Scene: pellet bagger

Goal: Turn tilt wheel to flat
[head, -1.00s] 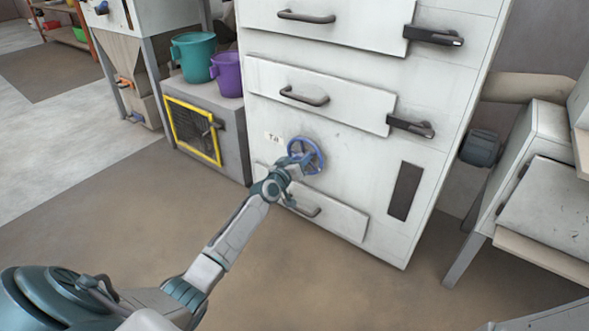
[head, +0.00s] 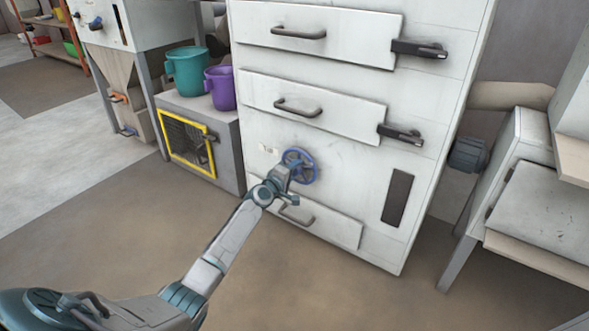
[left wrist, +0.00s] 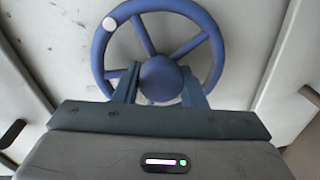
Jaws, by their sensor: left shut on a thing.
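The blue tilt wheel (head: 300,165) is mounted low on the front of the white cabinet (head: 345,170). In the left wrist view the wheel (left wrist: 212,27) shows its spokes, its round hub and a pale knob (left wrist: 109,23) at the upper left of the rim. My left gripper (head: 286,176) is at the wheel. Its two fingers (left wrist: 158,84) lie on either side of the hub, and it is shut on the wheel's hub. The lower rim is partly hidden behind the gripper. My right gripper is not in view.
Drawers with dark handles (head: 298,107) are above and below the wheel. Black latches (head: 400,134) stick out on the right. A yellow-framed box (head: 188,137) with teal (head: 187,71) and purple (head: 221,88) buckets stands at left. The floor in front is clear.

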